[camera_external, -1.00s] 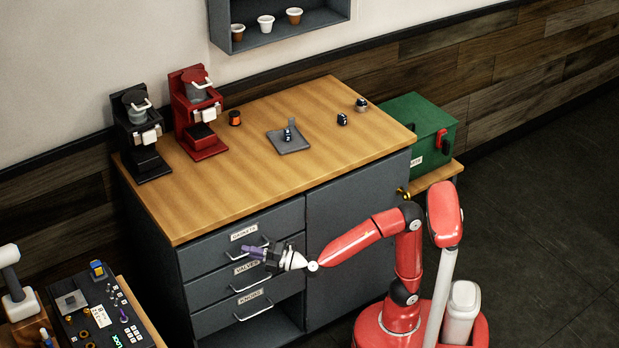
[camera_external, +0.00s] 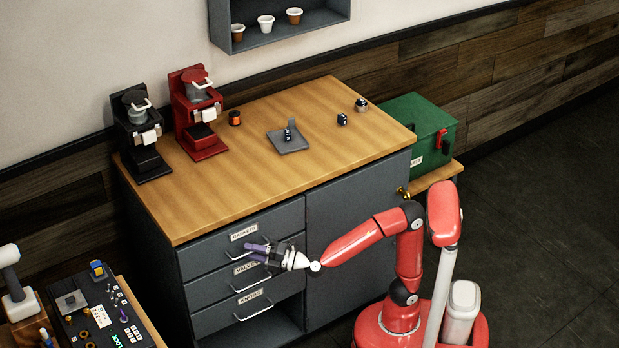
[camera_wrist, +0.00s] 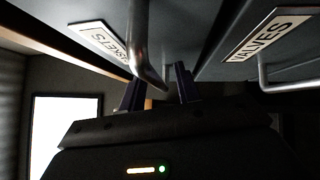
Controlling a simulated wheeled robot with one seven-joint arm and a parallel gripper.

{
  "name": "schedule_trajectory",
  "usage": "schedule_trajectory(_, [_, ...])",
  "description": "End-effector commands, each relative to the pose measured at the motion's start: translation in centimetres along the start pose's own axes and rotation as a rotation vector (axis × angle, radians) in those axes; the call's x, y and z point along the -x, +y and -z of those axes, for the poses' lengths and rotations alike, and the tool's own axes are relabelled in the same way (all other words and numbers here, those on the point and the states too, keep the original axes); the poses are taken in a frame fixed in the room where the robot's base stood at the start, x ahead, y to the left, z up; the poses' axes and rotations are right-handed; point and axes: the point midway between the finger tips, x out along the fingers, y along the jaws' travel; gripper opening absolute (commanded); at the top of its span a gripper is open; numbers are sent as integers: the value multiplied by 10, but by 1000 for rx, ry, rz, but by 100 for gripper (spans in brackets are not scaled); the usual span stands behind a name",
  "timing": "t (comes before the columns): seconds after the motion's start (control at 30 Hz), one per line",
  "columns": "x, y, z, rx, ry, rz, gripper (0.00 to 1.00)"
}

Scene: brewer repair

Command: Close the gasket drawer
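The gasket drawer (camera_external: 224,245) is the top drawer of the grey cabinet, with a white label and a metal bar handle. Its front looks flush with the drawers below in the external view. My gripper (camera_external: 252,250) is just in front of it, at the handle. In the wrist view, the purple fingers of my gripper (camera_wrist: 158,92) stand apart, with the gasket drawer's handle (camera_wrist: 142,50) running between them. Whether a finger touches the handle cannot be told. The gasket label (camera_wrist: 100,38) shows at upper left.
The valves drawer (camera_external: 210,291) and the knobs drawer (camera_external: 212,321) are below, both looking shut, with protruding handles. A cabinet door (camera_external: 345,240) is to the right. The wooden worktop (camera_external: 240,180) above holds two brewers. A parts table (camera_external: 85,318) stands at lower left.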

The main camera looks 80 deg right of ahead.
Motion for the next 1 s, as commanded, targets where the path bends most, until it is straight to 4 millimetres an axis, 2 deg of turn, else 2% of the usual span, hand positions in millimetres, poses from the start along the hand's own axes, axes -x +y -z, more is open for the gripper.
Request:
schedule_trajectory(0.2, [39, 1, -1, -1, 0, -1, 33])
schedule_trajectory(0.4, [62, 0, -1, 0, -1, -1, 33])
schedule_trajectory(0.8, [67, -2, -2, -2, -5, 4, 33])
schedule_trajectory(0.87, [69, -7, -5, -11, -18, 22, 33])
schedule_trajectory(0.97, [80, -27, -18, -45, -71, 94, 33])
schedule_trajectory(1.0, [87, -40, -26, -66, -105, 140, 33])
